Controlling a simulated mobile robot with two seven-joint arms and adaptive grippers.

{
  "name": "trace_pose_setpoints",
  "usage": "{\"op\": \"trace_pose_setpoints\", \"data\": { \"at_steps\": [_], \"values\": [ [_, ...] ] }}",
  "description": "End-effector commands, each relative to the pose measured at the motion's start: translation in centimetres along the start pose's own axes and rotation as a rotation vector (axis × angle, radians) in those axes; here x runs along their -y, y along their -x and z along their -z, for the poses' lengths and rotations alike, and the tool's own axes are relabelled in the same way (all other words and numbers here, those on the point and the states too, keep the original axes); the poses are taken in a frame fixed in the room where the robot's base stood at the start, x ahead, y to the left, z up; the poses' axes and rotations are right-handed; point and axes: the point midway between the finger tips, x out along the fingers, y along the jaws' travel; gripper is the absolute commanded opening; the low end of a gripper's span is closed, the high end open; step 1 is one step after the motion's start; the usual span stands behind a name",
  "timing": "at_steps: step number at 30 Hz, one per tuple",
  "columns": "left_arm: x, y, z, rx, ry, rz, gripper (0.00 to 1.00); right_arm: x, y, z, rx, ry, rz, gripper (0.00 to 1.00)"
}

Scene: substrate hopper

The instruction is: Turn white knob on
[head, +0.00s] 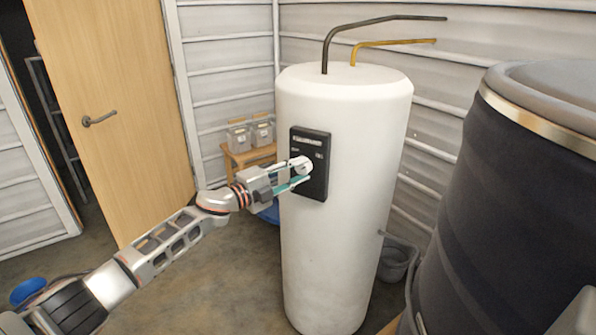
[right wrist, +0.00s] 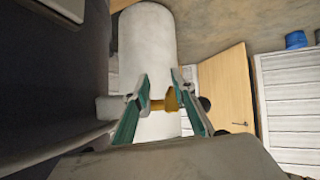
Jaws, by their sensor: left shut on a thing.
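A white knob (head: 301,166) sits on a black control panel (head: 316,178) on the front of a tall white tank (head: 345,230). My left gripper (head: 296,173) is shut on the knob, its fingers reaching in from the left and hiding part of it. The direction the knob points is too small to tell. In the right wrist view, my right gripper (right wrist: 159,78) has its teal fingers apart. A brass-coloured piece (right wrist: 170,100) shows between them and does not look gripped. The white tank (right wrist: 148,45) stands beyond.
A large dark barrel (head: 520,190) with a metal band stands at the right. Two pipes (head: 375,30) rise from the tank top. A wooden stool (head: 245,156) with containers stands behind. A wooden door (head: 110,100) is at the left. A grey bucket (head: 395,262) sits beside the tank.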

Motion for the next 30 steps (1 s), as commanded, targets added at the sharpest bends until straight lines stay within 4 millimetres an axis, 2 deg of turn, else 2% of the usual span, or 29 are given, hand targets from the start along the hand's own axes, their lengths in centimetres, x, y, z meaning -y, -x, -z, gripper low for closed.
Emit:
{"op": "trace_pose_setpoints", "data": {
  "at_steps": [1, 2, 3, 17, 23, 30],
  "values": [
    [-0.1, 0.0, -0.1, 0.002, -0.003, -0.002, 0.07, 0.0, 0.0, 0.0, -0.001, 0.000, -0.001, 0.25],
    [-0.1, 0.1, -0.1, 0.002, -0.003, -0.002, 0.36, 0.0, 0.0, 0.1, -0.001, 0.000, -0.001, 0.25],
    [-0.1, 0.0, -0.1, 0.002, -0.002, -0.002, 0.45, 0.0, 0.0, 0.1, -0.001, 0.000, -0.001, 0.25],
    [-0.1, 0.6, -0.1, 0.002, -0.001, -0.001, 0.45, -0.2, -0.1, 0.3, -0.005, 0.002, -0.003, 0.25],
    [-0.2, 3.2, -0.1, 0.001, -0.002, -0.003, 0.45, -0.1, 0.0, 0.2, -0.003, 0.001, -0.002, 0.25],
    [-0.2, 8.0, -0.1, 0.002, -0.002, -0.003, 0.45, 0.0, 0.0, 0.1, -0.002, 0.001, -0.001, 0.25]
  ]
}}
